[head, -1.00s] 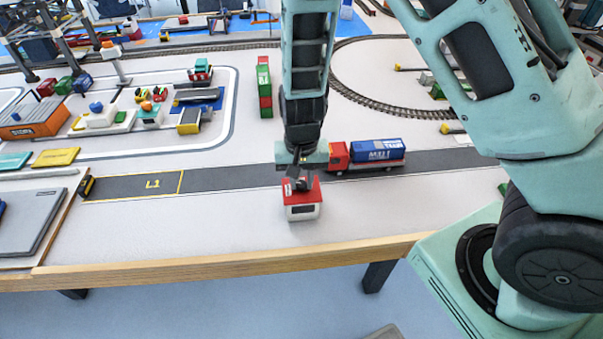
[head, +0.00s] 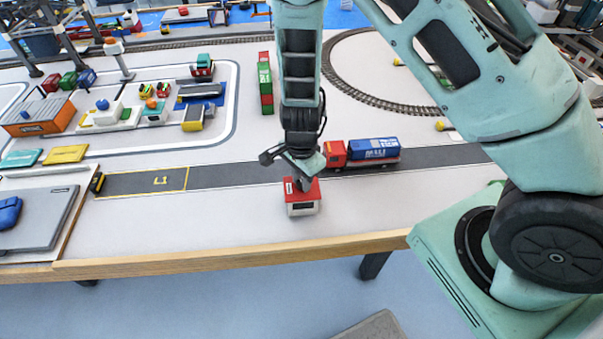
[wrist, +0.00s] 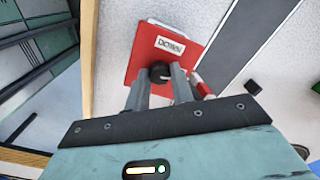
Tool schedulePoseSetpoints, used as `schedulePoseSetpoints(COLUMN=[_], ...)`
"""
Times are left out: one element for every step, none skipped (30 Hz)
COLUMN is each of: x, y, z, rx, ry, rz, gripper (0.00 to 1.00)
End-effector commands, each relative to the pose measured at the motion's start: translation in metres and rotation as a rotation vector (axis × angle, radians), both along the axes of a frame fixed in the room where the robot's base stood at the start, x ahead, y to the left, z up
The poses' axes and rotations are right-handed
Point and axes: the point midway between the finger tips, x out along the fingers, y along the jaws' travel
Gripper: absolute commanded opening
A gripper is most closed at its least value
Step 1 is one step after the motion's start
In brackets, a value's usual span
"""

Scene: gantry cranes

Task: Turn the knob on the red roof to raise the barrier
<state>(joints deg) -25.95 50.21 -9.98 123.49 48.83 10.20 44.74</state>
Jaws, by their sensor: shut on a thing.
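The small white hut (head: 303,209) with a red roof (head: 314,189) stands on the table near its front edge, beside the grey road. In the wrist view the red roof (wrist: 146,61) carries a white label reading "DOWN" (wrist: 170,45) and a black round knob (wrist: 159,71). My gripper (wrist: 164,77) points down at the roof, with its fingers closed on the knob's two sides. In the head view my gripper (head: 303,184) hides the knob. A red and white piece (wrist: 201,85), perhaps the barrier, shows partly behind the fingers; its angle is unclear.
A red truck with a blue container (head: 372,151) stands on the road just behind and right of the hut. Red and green containers (head: 266,85) stand farther back. A laptop-like grey panel (head: 40,218) lies at left. The wooden table edge (head: 230,254) runs in front.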

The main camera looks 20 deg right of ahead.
Motion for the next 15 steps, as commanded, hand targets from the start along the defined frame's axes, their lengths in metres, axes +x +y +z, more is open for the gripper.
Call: schedulePoseSetpoints(x=[0.0007, 0.0006, 0.0007, 0.0008, 0.0009, 0.001, 0.001, 0.0011, 0.0011, 0.0011, 0.0012, 0.0012, 0.0012, 0.0012, 0.0013], y=[-0.0008, -0.0008, -0.0007, -0.0006, -0.0006, -0.0005, -0.0005, -0.0006, -0.0006, -0.0007, -0.0008, -0.0009, -0.0009, -0.001, -0.001], z=[0.0026, 0.0025, 0.0025, 0.0025, 0.0024, 0.0022, 0.0021, 0.002, 0.0018, 0.0016, 0.0015, 0.0013, 0.0012, 0.0011, 0.001], rx=[-0.001, -0.001, -0.001, 0.0, 0.0, 0.0, 0.0, 0.0, 0.0, -0.001, -0.001, 0.0, 0.0, 0.0, 0.0], ry=[-0.001, -0.001, -0.001, -0.002, -0.002, -0.002, -0.002, -0.002, -0.002, -0.002, -0.002, -0.003, -0.003, -0.003, -0.003], rz=[-0.034, -0.053, -0.077, -0.093, -0.109, -0.13, -0.142, -0.154, -0.169, -0.179, -0.187, -0.198, -0.204, -0.21, -0.217], gripper=[0.01, 0.01, 0.01, 0.01, 0.01, 0.01, 0.01, 0.01, 0.01, 0.01, 0.01, 0.01, 0.01, 0.01, 0.01])
